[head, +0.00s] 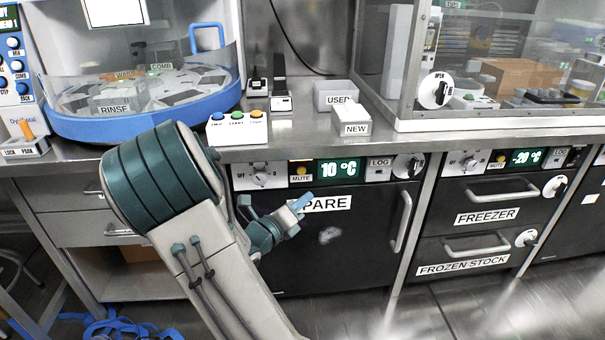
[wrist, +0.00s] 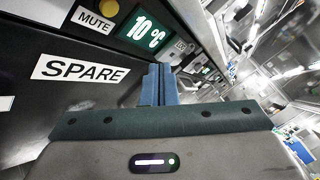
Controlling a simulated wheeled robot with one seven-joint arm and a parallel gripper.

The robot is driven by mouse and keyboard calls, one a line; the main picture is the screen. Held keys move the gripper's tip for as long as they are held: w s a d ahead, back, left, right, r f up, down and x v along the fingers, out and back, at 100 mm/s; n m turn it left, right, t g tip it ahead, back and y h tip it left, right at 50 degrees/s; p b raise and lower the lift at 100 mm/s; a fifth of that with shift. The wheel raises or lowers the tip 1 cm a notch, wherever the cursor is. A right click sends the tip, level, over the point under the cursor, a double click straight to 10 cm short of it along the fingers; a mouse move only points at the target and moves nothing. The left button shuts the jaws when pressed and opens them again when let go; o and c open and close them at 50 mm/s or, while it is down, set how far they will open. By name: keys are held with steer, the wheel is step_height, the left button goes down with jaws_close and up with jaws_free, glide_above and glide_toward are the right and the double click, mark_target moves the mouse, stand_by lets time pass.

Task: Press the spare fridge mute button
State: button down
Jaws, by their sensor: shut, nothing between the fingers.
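The spare fridge (head: 350,250) has a dark door labelled SPARE, under the metal counter. Its mute button (head: 301,168) is a small yellow round button above a MUTE label, left of the green 10 °C display (head: 338,170). In the wrist view the mute button (wrist: 109,8) is at the top edge, partly cut off, with the display (wrist: 144,32) to its right. My gripper (head: 301,203) is shut and empty, in front of the fridge's upper door, below the button and apart from it. Its blue fingers (wrist: 158,84) point toward the panel in the wrist view.
A knob (head: 262,175) and another knob (head: 408,166) flank the button panel. The door handle (head: 401,222) sticks out at the right. The freezer (head: 490,190) has its own yellow mute button (head: 500,160). A box with three buttons (head: 238,128) stands on the counter above.

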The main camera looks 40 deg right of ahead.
mark_target(301, 171)
steer(key=shift+w+d+b, duration=0.2)
steer(key=shift+w+d, duration=0.55)
steer(key=shift+w, duration=0.5)
steer(key=shift+w+d+b, duration=0.25)
steer(key=shift+w+d, duration=0.55)
steer(key=shift+w, duration=0.4)
steer(key=shift+w+d+b, duration=0.2)
steer(key=shift+w+d, duration=0.55)
steer(key=shift+w, duration=0.5)
steer(key=shift+w+d+p, duration=0.25)
steer(key=shift+w+p, duration=0.2)
steer(key=shift+w+d, duration=0.25)
steer(key=shift+w, duration=0.15)
steer(key=shift+s+a+p, duration=0.1)
steer(key=shift+p, duration=0.3)
steer(key=shift+s+a+p, duration=0.35)
steer(key=shift+s+a, duration=0.05)
steer(key=shift+s, duration=0.3)
steer(key=shift+s, duration=0.1)
